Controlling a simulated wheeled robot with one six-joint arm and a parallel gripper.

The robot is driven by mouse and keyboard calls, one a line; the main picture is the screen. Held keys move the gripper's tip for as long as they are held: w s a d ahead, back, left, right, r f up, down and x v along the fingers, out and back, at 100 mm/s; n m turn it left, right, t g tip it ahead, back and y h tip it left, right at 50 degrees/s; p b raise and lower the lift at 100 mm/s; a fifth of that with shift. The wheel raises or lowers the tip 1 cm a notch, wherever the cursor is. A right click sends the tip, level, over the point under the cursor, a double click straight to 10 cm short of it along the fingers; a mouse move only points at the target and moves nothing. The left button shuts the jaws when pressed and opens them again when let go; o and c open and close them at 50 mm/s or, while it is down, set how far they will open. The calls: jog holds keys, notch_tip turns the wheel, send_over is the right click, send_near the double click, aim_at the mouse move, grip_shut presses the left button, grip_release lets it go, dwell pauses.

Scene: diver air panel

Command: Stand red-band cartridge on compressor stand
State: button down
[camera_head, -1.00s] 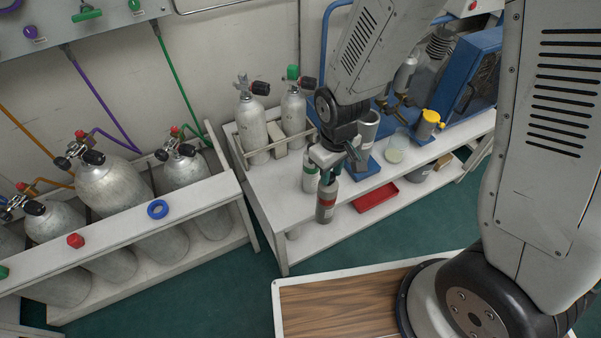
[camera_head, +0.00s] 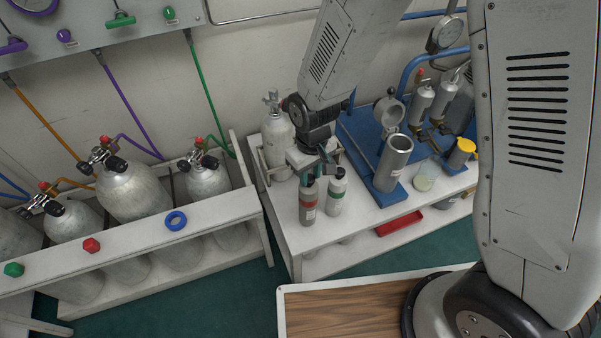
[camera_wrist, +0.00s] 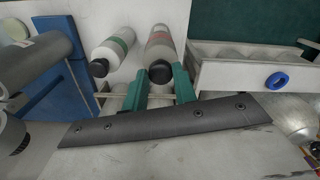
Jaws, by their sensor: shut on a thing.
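The red-band cartridge (camera_head: 309,203) is a grey cylinder with a red band and dark cap, upright in the head view. My gripper (camera_head: 313,172) is shut on its top end, and in the wrist view the teal fingers (camera_wrist: 157,92) are on either side of the cartridge (camera_wrist: 160,46). I cannot tell whether its base touches the bench. A green-band cartridge (camera_head: 336,192) stands just right of it, apart from my gripper. The compressor's blue base (camera_head: 391,194) lies further right, with an open grey cylinder (camera_head: 395,160) on it.
The white bench (camera_head: 285,222) has a glass beaker (camera_head: 427,175) and a yellow-capped container (camera_head: 461,152) at right. A red tray (camera_head: 398,223) is on the lower shelf. A cylinder rack (camera_head: 130,236) with a blue ring (camera_head: 176,220) stands at left.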

aim_at(308, 201)
jog(key=shift+w+a, duration=0.5)
jog(key=shift+a, duration=0.2)
jog(key=shift+w+f, duration=0.1)
jog(key=shift+f, duration=1.8)
jog(key=c, duration=1.1)
grip_release()
